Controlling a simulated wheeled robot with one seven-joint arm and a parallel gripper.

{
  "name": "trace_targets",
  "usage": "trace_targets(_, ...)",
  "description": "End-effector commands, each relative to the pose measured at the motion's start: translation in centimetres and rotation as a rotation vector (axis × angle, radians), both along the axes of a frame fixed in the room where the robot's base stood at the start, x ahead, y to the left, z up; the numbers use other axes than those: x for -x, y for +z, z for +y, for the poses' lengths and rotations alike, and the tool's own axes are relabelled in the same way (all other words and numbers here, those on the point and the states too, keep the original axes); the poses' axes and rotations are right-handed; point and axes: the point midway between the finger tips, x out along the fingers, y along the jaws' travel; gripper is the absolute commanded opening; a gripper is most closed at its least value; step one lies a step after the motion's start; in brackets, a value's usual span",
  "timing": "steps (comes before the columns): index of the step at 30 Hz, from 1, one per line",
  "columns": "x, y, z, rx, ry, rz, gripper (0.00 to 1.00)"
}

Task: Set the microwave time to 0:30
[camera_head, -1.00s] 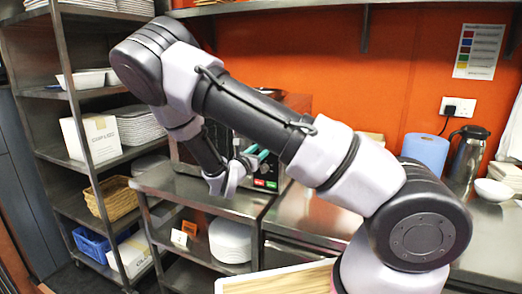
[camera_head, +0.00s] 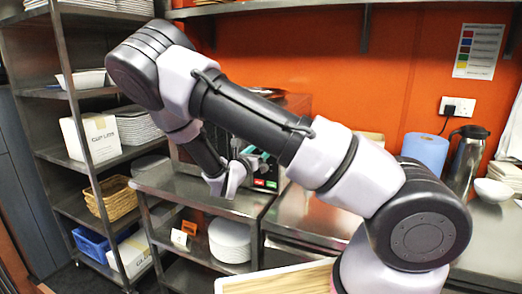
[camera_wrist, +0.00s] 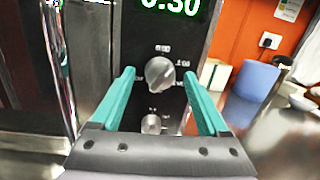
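The microwave (camera_head: 295,108) stands on a steel table, mostly hidden behind my arm in the head view. In the wrist view its dark control panel (camera_wrist: 140,25) has a green display (camera_wrist: 171,5), cut off by the top edge, that seems to read 0:30. Below it is a round grey knob (camera_wrist: 160,73) with markings around it, and a second, lower knob (camera_wrist: 151,123). My gripper (camera_wrist: 158,78) is open, its teal fingers apart on either side of the upper knob in the picture. I cannot tell whether they touch it. In the head view my gripper (camera_head: 256,158) is at the microwave's front.
The steel table (camera_head: 190,188) has a lower shelf with stacked white plates (camera_head: 229,240). A steel rack (camera_head: 95,180) stands at left. A blue roll (camera_head: 426,152) and a steel jug (camera_head: 466,160) stand on the counter at right.

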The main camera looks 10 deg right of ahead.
Motion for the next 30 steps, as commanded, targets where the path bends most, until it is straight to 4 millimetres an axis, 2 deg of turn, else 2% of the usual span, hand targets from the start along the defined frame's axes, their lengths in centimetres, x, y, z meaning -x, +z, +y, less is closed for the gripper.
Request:
trace_targets(8, 0.3, 0.0, 0.3, -0.001, 0.002, 0.000, 0.78)
trace_targets(11, 1.2, -0.2, 1.2, -0.001, 0.004, -0.001, 0.78)
trace_targets(21, 6.4, -0.8, 5.4, -0.002, 0.005, 0.000, 0.78)
trace_targets(30, 8.3, -1.1, 6.8, -0.001, 0.000, -0.001, 0.78)
